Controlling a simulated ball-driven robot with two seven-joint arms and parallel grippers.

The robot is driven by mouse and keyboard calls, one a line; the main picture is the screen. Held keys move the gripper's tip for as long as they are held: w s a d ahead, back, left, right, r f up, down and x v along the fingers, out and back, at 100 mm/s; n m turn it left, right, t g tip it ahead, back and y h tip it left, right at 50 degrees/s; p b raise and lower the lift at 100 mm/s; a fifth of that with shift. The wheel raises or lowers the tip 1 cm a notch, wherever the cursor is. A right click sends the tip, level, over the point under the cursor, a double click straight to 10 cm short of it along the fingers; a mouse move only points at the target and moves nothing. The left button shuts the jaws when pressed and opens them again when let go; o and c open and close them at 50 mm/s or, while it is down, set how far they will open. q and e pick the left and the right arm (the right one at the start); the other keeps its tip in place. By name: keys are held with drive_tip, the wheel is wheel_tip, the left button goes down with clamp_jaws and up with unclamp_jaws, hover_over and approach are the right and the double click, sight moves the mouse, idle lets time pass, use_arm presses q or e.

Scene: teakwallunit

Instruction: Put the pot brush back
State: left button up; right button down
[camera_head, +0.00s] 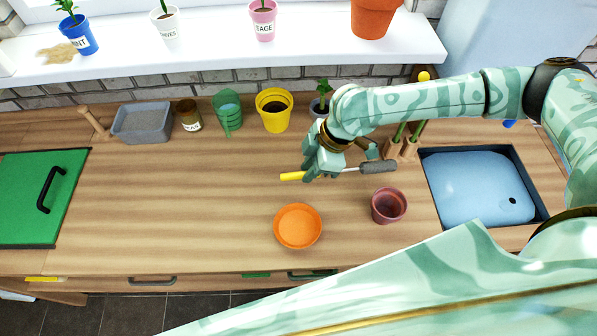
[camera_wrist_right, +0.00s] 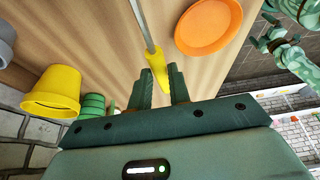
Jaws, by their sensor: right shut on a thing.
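The pot brush has a yellow handle (camera_head: 291,176), a thin metal shaft and a dark grey head (camera_head: 378,167). My right gripper (camera_head: 316,172) is shut on the brush near its handle and holds it lying sideways over the counter. In the right wrist view the yellow handle (camera_wrist_right: 157,66) sits between my right fingertips (camera_wrist_right: 160,85); the brush head is outside that view. Brown wooden holders (camera_head: 398,149) with green-handled tools stand to the right of the gripper, partly hidden by my arm. A patterned part of my other arm shows at the wrist view's upper right; its jaws are unclear.
An orange saucer (camera_head: 298,247) and a dark red pot (camera_head: 388,206) stand in front of the brush. A yellow pot (camera_head: 273,110), green pots (camera_head: 228,113) and a grey tray (camera_head: 142,123) line the back. A blue sink (camera_head: 480,188) is right. The counter's left-middle is clear.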

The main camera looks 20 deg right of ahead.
drive_tip(key=w+f, duration=0.1)
drive_tip(key=f, duration=0.1)
drive_tip(key=w+a+f+b, duration=0.1)
drive_tip(key=w+f, duration=0.1)
drive_tip(key=w+f+b, duration=0.1)
drive_tip(key=w+f, duration=0.1)
drive_tip(key=shift+w+a, duration=0.15)
drive_tip(key=shift+a, duration=0.1)
drive_tip(key=f, duration=0.3)
drive_tip(key=shift+w+a, duration=0.15)
drive_tip(key=shift+w, duration=0.2)
drive_tip(key=shift+s, duration=0.1)
drive_tip(key=c, duration=1.3)
unclamp_jaws()
drive_tip(key=shift+f, duration=0.1)
drive_tip(key=shift+f+b, duration=0.2)
drive_tip(key=shift+b, duration=0.25)
drive_tip(key=p+v, duration=0.3)
drive_tip(key=v, duration=1.3)
drive_tip(key=shift+r, duration=0.15)
